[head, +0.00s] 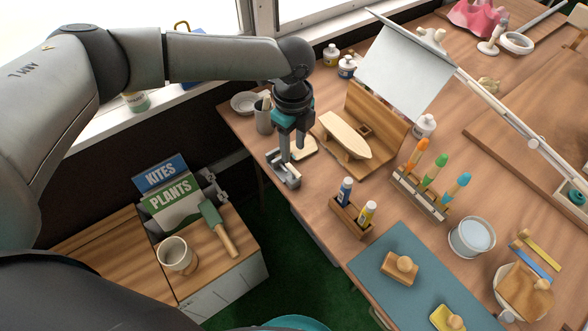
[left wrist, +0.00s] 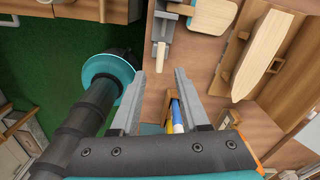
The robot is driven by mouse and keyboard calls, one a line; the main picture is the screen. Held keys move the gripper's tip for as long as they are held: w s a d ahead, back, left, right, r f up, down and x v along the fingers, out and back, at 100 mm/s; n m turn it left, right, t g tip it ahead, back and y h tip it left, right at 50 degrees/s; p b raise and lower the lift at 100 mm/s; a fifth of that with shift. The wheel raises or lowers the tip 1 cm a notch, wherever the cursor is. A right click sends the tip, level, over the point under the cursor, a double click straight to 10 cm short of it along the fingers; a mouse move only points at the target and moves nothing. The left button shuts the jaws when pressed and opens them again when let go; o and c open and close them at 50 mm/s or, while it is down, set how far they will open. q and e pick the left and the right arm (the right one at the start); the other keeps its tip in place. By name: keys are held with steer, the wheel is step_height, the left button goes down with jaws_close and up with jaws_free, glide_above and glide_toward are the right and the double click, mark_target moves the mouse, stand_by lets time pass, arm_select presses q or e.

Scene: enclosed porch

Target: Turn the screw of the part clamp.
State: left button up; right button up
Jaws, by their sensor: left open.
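The grey metal part clamp (head: 287,178) sits at the table's near left edge in the head view. In the left wrist view the clamp (left wrist: 165,25) is at the top, with a pale bar (left wrist: 160,54) reaching down from it; I cannot tell for sure whether this is the screw. My left gripper (head: 291,156) points down over the clamp and hides part of it. In the left wrist view its two fingers (left wrist: 158,82) are apart with nothing held between them, and the clamp lies beyond the tips. My right gripper is not in view.
A pale wooden block (head: 305,147) lies beside the clamp, and a wooden stand with a pale board (head: 345,135) is right of it. A grey cup (head: 263,117) stands behind. A bottle holder (head: 350,217) is nearer. A lower cabinet (head: 225,250) stands left of a floor gap.

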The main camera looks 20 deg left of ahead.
mark_target(293, 169)
arm_select(q)
step_height(293, 169, down, 9)
steer(key=shift+r+b, duration=0.1)
steer(key=shift+b, duration=0.75)
jaws_close()
